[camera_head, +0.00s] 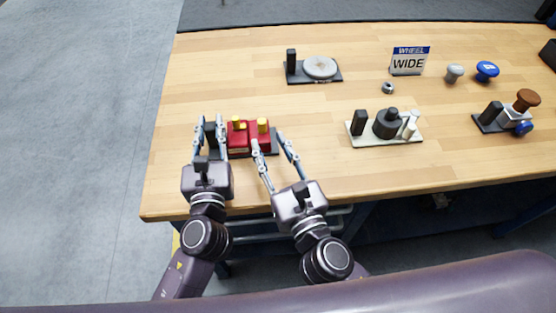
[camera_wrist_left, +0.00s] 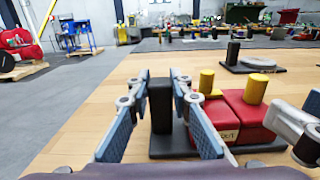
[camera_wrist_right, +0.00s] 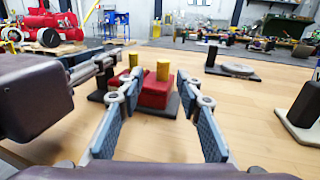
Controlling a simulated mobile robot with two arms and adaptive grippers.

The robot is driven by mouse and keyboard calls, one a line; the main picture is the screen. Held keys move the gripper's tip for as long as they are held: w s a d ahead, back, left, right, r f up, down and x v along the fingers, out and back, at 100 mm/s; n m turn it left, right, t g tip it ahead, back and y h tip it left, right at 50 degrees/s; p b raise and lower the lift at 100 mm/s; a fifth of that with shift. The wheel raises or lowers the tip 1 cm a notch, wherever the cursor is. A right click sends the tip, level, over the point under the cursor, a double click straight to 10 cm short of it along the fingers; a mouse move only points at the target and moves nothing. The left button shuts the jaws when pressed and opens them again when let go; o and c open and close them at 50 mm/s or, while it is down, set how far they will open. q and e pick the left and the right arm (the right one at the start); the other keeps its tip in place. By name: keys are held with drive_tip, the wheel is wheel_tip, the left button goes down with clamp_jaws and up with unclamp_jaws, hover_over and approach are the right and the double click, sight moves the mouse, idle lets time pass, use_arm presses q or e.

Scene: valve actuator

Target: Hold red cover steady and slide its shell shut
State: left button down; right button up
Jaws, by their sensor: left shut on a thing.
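The red cover (camera_head: 240,142) sits on a dark base at the left of the table. It has two red parts, each with a yellow peg, and a pale label on its front. A black upright post (camera_wrist_left: 160,105) stands on the same base, left of the red parts. My left gripper (camera_head: 210,130) is shut on this post, one finger on each side. My right gripper (camera_head: 267,139) is open at the cover's right part. In the right wrist view the red cover (camera_wrist_right: 153,96) shows between its spread fingers; I cannot tell whether they touch it.
A black base with a grey disc (camera_head: 320,67) lies behind. A pale base with a black knob (camera_head: 387,123) stands to the right. Farther right are a sign (camera_head: 408,63), a small nut (camera_head: 388,88), grey and blue knobs (camera_head: 487,70) and a brown-knobbed unit (camera_head: 527,99). Wood in between is clear.

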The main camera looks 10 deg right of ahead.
use_arm(q)
drive_tip(key=shift+s+f, duration=0.1)
drive_tip(key=shift+f, duration=0.2)
use_arm(e)
drive_tip(key=shift+v, duration=2.4)
use_arm(q)
drive_tip(key=c, duration=2)
unclamp_jaws()
drive_tip(key=shift+d, duration=0.1)
drive_tip(key=o, duration=0.3)
drive_tip(key=shift+r, duration=0.15)
use_arm(e)
drive_tip(key=shift+w, duration=0.1)
